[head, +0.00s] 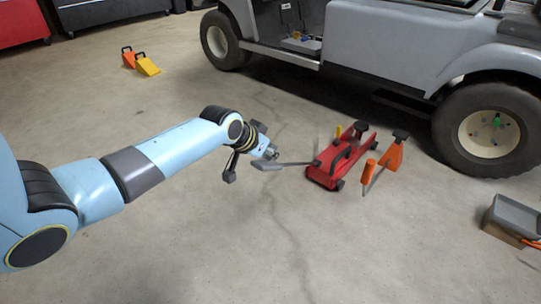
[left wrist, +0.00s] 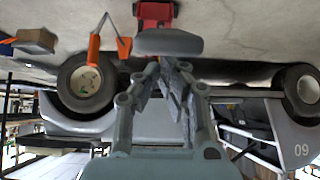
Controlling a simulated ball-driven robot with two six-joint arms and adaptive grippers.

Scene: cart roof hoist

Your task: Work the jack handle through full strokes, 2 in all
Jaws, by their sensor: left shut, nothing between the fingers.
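The red jack (head: 325,178) sits on the floor beside the cart. Its thin handle (head: 297,163) points left toward my arm and ends in a flat grey grip (head: 266,165). In the left wrist view, the grey grip (left wrist: 168,42) lies just beyond my fingertips, with part of the red jack (left wrist: 155,12) behind it. My left gripper (head: 274,153) is shut and empty beside the grip end; I cannot tell whether it touches it. The shut fingers also show in the left wrist view (left wrist: 172,66). My right gripper is in neither view.
A grey cart (head: 385,50) stands behind the jack, its wheel (head: 455,150) to the right. An orange stand (head: 392,157) is right of the jack. A grey tray (head: 516,212) sits far right. Orange (head: 128,60) and yellow (head: 148,67) chocks lie at the back left. The front floor is clear.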

